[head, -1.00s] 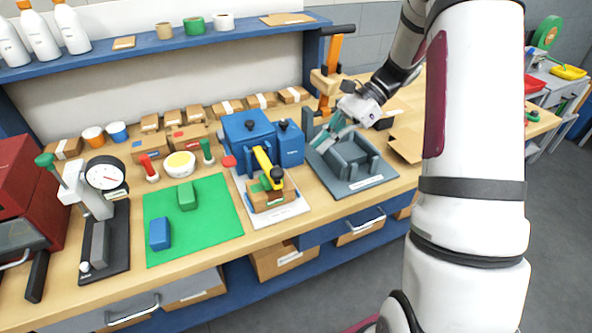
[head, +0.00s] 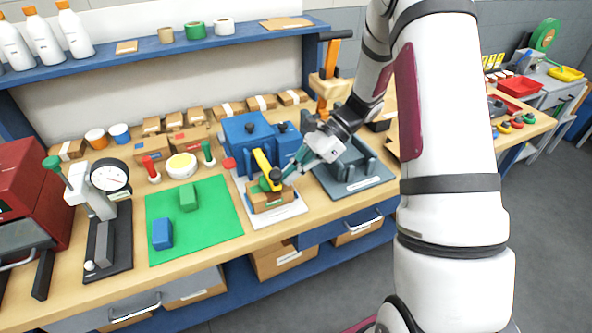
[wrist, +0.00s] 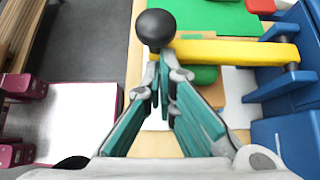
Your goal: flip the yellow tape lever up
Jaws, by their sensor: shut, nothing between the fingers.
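The yellow lever (head: 263,165) is hinged on the blue machine (head: 247,133) and lies lowered, sloping toward the bench front. Its black ball knob (head: 276,174) is at the free end. A cardboard box (head: 268,197) with a green piece on it sits under the lever. In the wrist view the yellow lever (wrist: 225,52) runs across to the blue hinge bracket, and the black knob (wrist: 155,28) is just beyond my fingertips. My gripper (head: 290,174) is shut and empty, close beside the knob on its right. I cannot tell whether it touches.
A grey fixture (head: 354,168) stands just right of the machine. A green mat (head: 194,217) with green and blue blocks lies to the left, with a dial gauge stand (head: 108,178) beyond it. Small boxes line the back. The bench front edge is near.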

